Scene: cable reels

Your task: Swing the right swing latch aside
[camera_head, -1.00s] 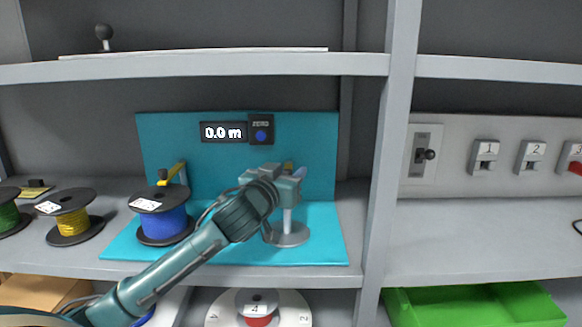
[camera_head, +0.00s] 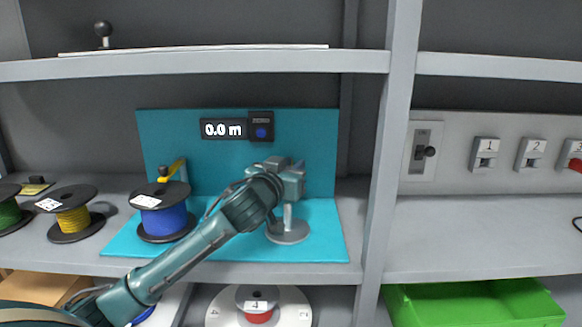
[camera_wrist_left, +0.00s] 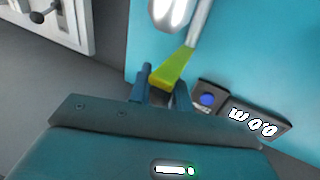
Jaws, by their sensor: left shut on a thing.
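The right swing latch shows in the left wrist view as a yellow-green bar (camera_wrist_left: 174,68) in front of the teal panel, beside a grey metal rod. My left gripper (camera_wrist_left: 162,92) has its two fingers around the end of this bar and is shut on it. In the head view my left gripper (camera_head: 292,172) is at the right post, above its round grey base (camera_head: 288,232), and hides the right latch. The left swing latch (camera_head: 172,170) is yellow and stands over the blue reel (camera_head: 165,222). My right gripper is in neither view.
A teal panel (camera_head: 180,130) with a 0.0 m display (camera_head: 223,129) and a ZERO button (camera_head: 261,132) stands behind the gripper. Yellow (camera_head: 73,221) and green reels sit at left. A shelf upright (camera_head: 394,150) is at right; a shelf (camera_head: 220,68) runs above.

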